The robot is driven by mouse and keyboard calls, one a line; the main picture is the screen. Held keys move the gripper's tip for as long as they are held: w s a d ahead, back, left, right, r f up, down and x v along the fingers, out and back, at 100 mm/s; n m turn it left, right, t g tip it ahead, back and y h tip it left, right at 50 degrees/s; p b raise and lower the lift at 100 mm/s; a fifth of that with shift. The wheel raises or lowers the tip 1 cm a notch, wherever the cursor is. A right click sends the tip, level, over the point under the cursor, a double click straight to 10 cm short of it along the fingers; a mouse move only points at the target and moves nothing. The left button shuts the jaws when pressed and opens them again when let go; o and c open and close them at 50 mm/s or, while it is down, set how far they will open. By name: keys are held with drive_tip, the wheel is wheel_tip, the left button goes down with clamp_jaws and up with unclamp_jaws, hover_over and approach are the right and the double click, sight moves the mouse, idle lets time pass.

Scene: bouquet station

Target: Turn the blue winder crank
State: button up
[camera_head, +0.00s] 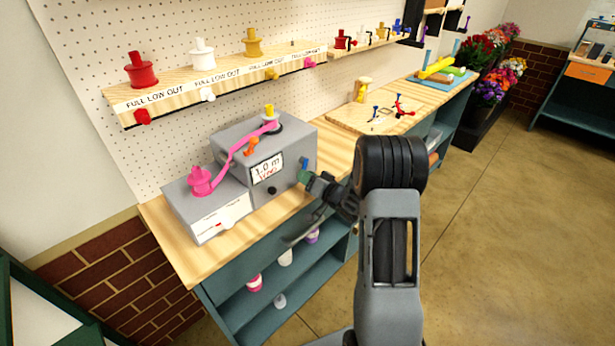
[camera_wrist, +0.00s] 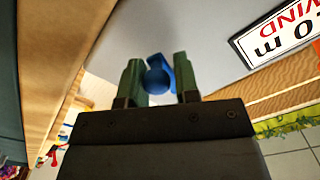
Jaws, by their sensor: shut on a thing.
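The grey winder box (camera_head: 275,150) stands on the wooden bench, with a display reading "1.0 m" and "WIND" (camera_head: 267,168). The display also shows at the upper right of the wrist view (camera_wrist: 282,28). The blue crank (camera_head: 304,164) sticks out at the box's right side, and its rounded blue end (camera_wrist: 157,76) lies between the fingers in the wrist view. My gripper (camera_wrist: 158,82) has green fingers and is shut on the crank. In the head view my gripper (camera_head: 306,176) reaches the crank from the right. Part of the crank is hidden by the fingers.
A pink ribbon (camera_head: 236,150) runs from a pink spool (camera_head: 201,181) over the winder's top. A shelf (camera_head: 215,82) with red, white and yellow spools hangs behind. Farther right, a wooden board (camera_head: 375,112) holds small tools. The floor (camera_head: 490,240) at right is clear.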

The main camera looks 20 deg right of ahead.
drive_tip(key=shift+d+r, duration=0.15)
idle(0.3)
drive_tip(key=o, duration=0.7)
drive_tip(key=shift+d, duration=0.15)
drive_tip(key=shift+o, duration=0.6)
drive_tip(key=shift+a, duration=0.2)
drive_tip(key=b+v, duration=0.1)
drive_tip(key=v, duration=1.2)
drive_tip(key=shift+s+b, duration=0.4)
drive_tip(key=shift+d, duration=0.1)
